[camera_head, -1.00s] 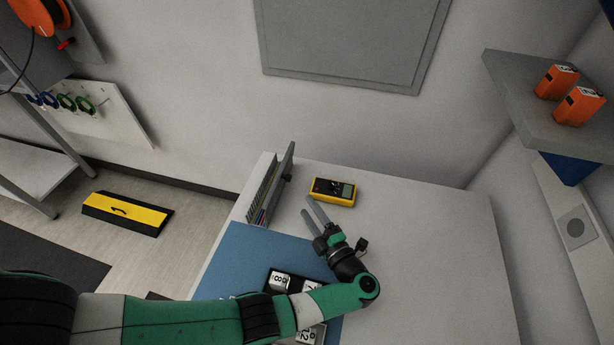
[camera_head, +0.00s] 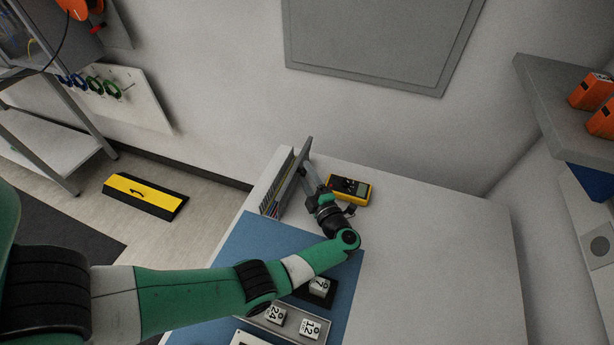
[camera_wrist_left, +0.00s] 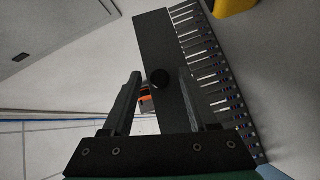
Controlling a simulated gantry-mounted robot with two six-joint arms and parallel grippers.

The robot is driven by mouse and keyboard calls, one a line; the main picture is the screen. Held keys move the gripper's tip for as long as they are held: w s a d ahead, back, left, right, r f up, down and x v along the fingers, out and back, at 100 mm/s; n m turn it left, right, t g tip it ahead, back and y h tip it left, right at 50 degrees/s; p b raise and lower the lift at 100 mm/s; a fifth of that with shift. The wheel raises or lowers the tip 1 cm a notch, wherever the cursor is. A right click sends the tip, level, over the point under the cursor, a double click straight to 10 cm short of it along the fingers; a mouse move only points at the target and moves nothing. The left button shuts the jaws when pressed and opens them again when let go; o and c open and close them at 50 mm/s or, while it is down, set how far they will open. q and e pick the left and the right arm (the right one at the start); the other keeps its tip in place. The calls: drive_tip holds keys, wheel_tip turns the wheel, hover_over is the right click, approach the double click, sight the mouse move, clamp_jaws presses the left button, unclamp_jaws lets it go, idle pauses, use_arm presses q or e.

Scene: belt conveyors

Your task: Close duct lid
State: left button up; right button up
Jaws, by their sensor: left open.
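The duct (camera_head: 275,188) is a slotted wiring channel with coloured wires at the back left edge of the table. Its grey lid (camera_head: 304,153) stands raised along the duct's right side, so the duct is uncovered. My left gripper (camera_head: 303,170) is close to the lid. My right gripper is not in view.
A yellow multimeter (camera_head: 350,190) lies just right of my left gripper. A blue mat (camera_head: 250,242) and a tray with numbered blocks (camera_head: 292,322) lie toward the front, partly behind my arm. The table's right side (camera_head: 440,260) is clear.

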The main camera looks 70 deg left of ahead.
use_arm(q)
clamp_jaws()
drive_tip(key=shift+r, duration=0.1)
